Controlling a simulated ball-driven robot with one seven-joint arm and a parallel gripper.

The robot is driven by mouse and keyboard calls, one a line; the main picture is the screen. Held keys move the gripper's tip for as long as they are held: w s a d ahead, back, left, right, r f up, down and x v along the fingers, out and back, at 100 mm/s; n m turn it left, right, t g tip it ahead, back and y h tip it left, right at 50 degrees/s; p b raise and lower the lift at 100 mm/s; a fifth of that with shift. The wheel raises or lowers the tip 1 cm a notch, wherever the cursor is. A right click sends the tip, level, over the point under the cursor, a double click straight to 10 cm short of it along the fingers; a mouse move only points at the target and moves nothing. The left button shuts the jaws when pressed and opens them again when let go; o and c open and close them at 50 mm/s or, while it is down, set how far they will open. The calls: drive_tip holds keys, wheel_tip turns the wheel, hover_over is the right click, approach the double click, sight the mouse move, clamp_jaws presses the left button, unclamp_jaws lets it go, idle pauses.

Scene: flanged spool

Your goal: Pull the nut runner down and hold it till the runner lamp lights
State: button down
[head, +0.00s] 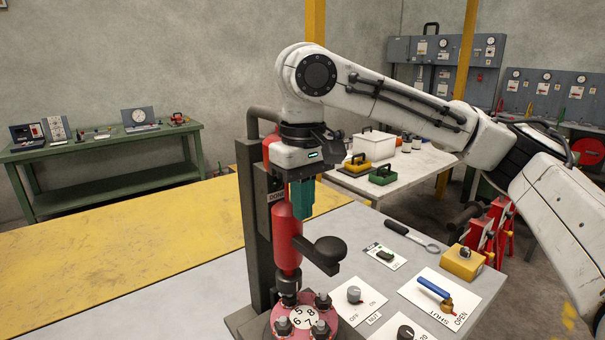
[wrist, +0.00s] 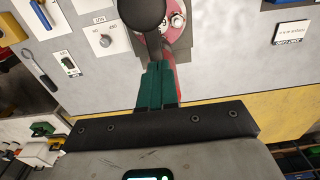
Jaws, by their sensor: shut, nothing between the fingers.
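The nut runner (head: 286,245) is a red upright cylinder on a dark column, with a black knobbed handle (head: 327,250) sticking out to the right. Its dark lower end is just above a pink flange (head: 304,318) with several nuts and a numbered white centre. My gripper (head: 302,213) points down with its teal fingers shut and empty, beside the red body and above the handle. In the wrist view the shut fingers (wrist: 157,68) reach toward the black knob (wrist: 142,12); contact cannot be told. A label reading "DONE" (head: 276,197) is on the column; no lit lamp is clearly visible.
The grey bench top holds a rotary switch (head: 354,294), a blue-handled valve (head: 434,288), a yellow box (head: 462,262) and a ring-ended tool (head: 411,236). The dark column (head: 254,230) stands close to the left of my gripper. A yellow surface (head: 110,262) lies clear at left.

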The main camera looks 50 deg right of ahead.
sight(303, 246)
drive_tip(key=shift+f+p, duration=0.3)
drive_tip(key=shift+f, duration=2.45)
drive_tip(key=shift+f, duration=0.1)
drive_tip(key=shift+s+f+b, duration=0.1)
drive_tip(key=shift+f+b, duration=0.75)
drive_tip(key=shift+f, duration=1.85)
drive_tip(key=shift+a, duration=0.1)
